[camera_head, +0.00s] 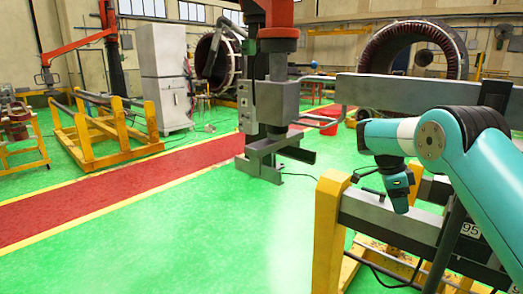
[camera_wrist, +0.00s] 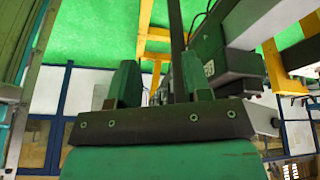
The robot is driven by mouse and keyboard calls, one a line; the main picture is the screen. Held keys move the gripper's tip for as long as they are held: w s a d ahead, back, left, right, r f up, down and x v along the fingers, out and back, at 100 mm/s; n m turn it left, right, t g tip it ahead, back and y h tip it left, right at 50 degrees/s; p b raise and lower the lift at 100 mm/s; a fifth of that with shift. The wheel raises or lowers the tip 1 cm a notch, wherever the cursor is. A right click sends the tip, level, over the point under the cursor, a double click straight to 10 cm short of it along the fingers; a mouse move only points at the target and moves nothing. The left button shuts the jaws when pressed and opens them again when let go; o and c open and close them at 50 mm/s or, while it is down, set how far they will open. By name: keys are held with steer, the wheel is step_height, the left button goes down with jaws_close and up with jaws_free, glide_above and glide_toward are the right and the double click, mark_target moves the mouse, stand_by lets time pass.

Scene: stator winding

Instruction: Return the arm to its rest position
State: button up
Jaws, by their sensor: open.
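My teal arm (camera_head: 485,165) reaches in from the right in the head view and bends down at the wrist. My gripper (camera_head: 368,182) is at its end, beside and above the yellow-ended grey beam. In the wrist view my gripper (camera_wrist: 158,88) shows two dark green fingers standing apart on a dark bar. The jaws are open, and no held object shows between them. A thin dark bar runs behind the fingers in the wrist view; I cannot tell how far off it is.
The yellow post (camera_head: 329,235) and grey beam (camera_head: 390,218) stand close below my gripper. A grey and red column machine (camera_head: 270,100) stands left of it. A large ring-shaped stator (camera_head: 385,45) is behind. Green floor (camera_head: 200,230) is free at front left.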

steer(key=s+a+r+n+t+y+b, duration=0.2)
steer(key=s+a+r+n+t+b, duration=0.3)
steer(key=s+a+n, duration=0.8)
steer(key=s+a+f+n+g+y+b, duration=0.1)
steer(key=s+a+n+y, duration=0.2)
steer(key=s+n, duration=0.4)
steer(key=s+a+n+g+y+b, duration=0.1)
steer(key=s+a+n, duration=0.5)
steer(key=s, duration=1.1)
steer(key=n+g+y, duration=0.1)
steer(key=n, duration=0.1)
steer(key=shift+s+f+n+y, duration=0.3)
steer(key=shift+s+f+y, duration=0.1)
